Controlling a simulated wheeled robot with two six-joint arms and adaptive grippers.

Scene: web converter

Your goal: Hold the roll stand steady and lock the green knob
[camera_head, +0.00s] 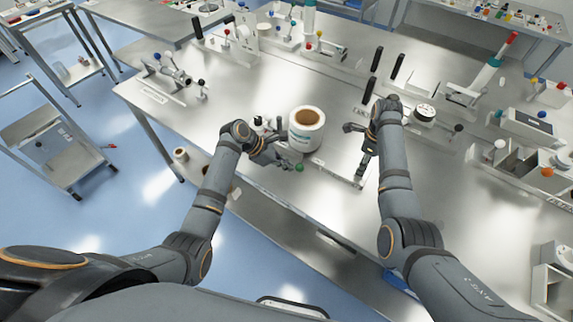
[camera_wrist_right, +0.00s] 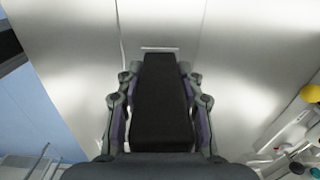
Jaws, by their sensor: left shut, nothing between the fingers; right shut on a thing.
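A white paper roll (camera_head: 306,128) with a brown core stands upright on the steel table. The green knob (camera_head: 299,167) is at its lower front, close to my left gripper (camera_head: 282,158). My left gripper is at the roll's left side; its fingers are shut with nothing between them. I cannot tell whether it touches the stand, which is mostly hidden by the gripper and the roll. My right gripper (camera_head: 363,168) is to the right of the roll, pointing down. It is shut on a black handle (camera_wrist_right: 161,100), which fills the space between its fingers in the right wrist view.
The steel table (camera_head: 240,95) has free room left of and behind the roll. Black upright handles (camera_head: 376,60) stand behind it. A lever with a red tip (camera_head: 512,38) and a box with compartments (camera_head: 515,165) are at the right.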

